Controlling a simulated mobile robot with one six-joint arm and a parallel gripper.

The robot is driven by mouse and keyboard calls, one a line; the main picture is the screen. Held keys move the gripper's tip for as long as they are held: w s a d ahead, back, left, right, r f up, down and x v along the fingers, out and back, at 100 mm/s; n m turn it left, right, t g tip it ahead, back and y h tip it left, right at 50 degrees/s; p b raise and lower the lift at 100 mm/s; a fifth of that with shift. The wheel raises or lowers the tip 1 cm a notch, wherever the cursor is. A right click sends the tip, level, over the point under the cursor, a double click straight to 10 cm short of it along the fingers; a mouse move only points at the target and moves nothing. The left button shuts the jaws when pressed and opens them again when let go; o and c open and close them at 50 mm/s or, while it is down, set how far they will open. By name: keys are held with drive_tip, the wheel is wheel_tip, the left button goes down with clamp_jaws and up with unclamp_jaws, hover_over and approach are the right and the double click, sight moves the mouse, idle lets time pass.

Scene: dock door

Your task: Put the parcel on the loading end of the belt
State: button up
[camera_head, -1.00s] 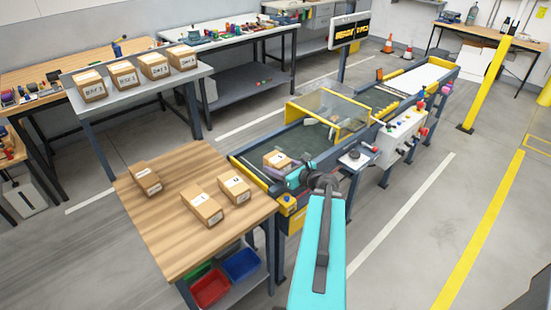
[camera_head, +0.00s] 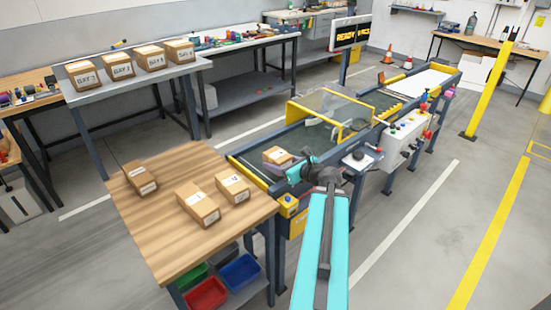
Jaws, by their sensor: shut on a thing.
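A small brown parcel (camera_head: 277,155) is at the near, loading end of the dark green belt (camera_head: 263,171). My gripper (camera_head: 290,164) is at the parcel's right side and shut on it. The arm hides part of the gripper, so the fingertips are hard to make out. I cannot tell whether the parcel touches the belt or is held just above it. Three more parcels, one of them (camera_head: 198,204) in the middle, lie on the wooden table (camera_head: 165,245) to the left of the belt.
A clear guard with a yellow frame (camera_head: 330,108) covers the belt beyond the parcel. A control box (camera_head: 402,140) stands along the belt's right side. A grey shelf (camera_head: 130,84) with several boxes is at the back left. A yellow post (camera_head: 488,90) stands at right.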

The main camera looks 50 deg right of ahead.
sight(278, 158)
drive_tip(key=shift+w+d+f+b, duration=0.25)
drive_tip(key=shift+w+d+b, duration=0.6)
drive_tip(key=shift+b, duration=1.75)
drive_tip(key=shift+w+d+r, duration=0.15)
drive_tip(key=shift+w+d, duration=0.1)
drive_tip(key=shift+w+d+f+p, duration=0.15)
drive_tip(key=shift+w+d, duration=1.05)
drive_tip(key=shift+w+d+f+p, duration=0.2)
drive_tip(key=shift+w+d, duration=0.95)
drive_tip(key=shift+w, duration=0.1)
drive_tip(key=shift+w+d+f+p, duration=0.15)
drive_tip(key=shift+w+d, duration=1.05)
drive_tip(key=shift+f, duration=1.75)
drive_tip(key=shift+f, duration=0.6)
drive_tip(key=o, duration=1.3)
drive_tip(key=shift+s+a+f, duration=0.1)
